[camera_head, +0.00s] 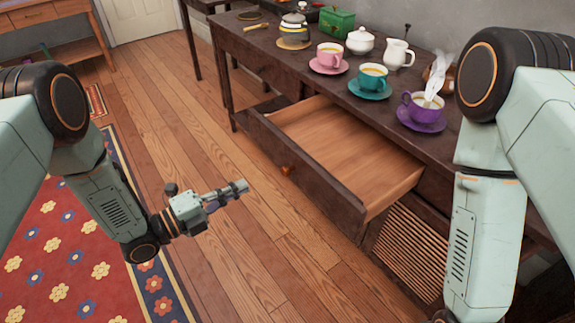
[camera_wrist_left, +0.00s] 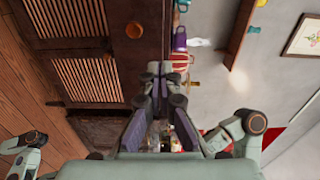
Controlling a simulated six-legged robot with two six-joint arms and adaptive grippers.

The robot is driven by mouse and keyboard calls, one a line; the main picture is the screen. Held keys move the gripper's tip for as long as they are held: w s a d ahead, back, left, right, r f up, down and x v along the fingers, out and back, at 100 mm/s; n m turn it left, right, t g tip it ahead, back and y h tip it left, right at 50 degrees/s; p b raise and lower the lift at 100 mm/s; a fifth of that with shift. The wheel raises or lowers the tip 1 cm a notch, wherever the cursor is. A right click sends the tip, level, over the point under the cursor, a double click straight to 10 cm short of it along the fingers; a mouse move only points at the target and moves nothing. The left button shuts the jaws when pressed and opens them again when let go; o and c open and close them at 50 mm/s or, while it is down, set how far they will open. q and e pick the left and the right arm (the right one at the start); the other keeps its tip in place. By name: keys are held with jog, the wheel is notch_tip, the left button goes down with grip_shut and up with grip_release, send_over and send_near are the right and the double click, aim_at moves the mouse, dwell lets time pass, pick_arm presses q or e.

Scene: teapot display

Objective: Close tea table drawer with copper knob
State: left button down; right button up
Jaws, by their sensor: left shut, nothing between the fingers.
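The tea table (camera_head: 240,55) is dark wood, and its drawer (camera_head: 345,150) stands pulled far out. The pale inside of the drawer looks empty. The copper knob (camera_head: 286,170) is on the drawer's dark front; a round copper knob (camera_wrist_left: 134,30) also shows in the left wrist view. My left gripper (camera_head: 243,187) is shut and empty, in front of the drawer and left of the knob in the head view, apart from it. Its closed fingers (camera_wrist_left: 160,68) show in the left wrist view. My right arm is at the right of the head view; its gripper is out of sight.
On the table top stand a pink cup (camera_head: 330,54), a teal cup (camera_head: 372,78), a steaming purple cup (camera_head: 422,105), a white pitcher (camera_head: 398,54) and a green box (camera_head: 337,22). Wooden floor (camera_head: 235,245) is clear before the drawer. A red floral rug (camera_head: 60,255) lies left.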

aim_at(297, 157)
pick_arm(q)
jog(key=b+x, duration=0.3)
jog(key=x, duration=1)
jog(key=shift+f+b, duration=0.1)
jog(key=shift+b, duration=0.2)
jog(key=shift+w+d, duration=0.35)
jog(key=shift+w, duration=0.1)
jog(key=shift+s, duration=0.1)
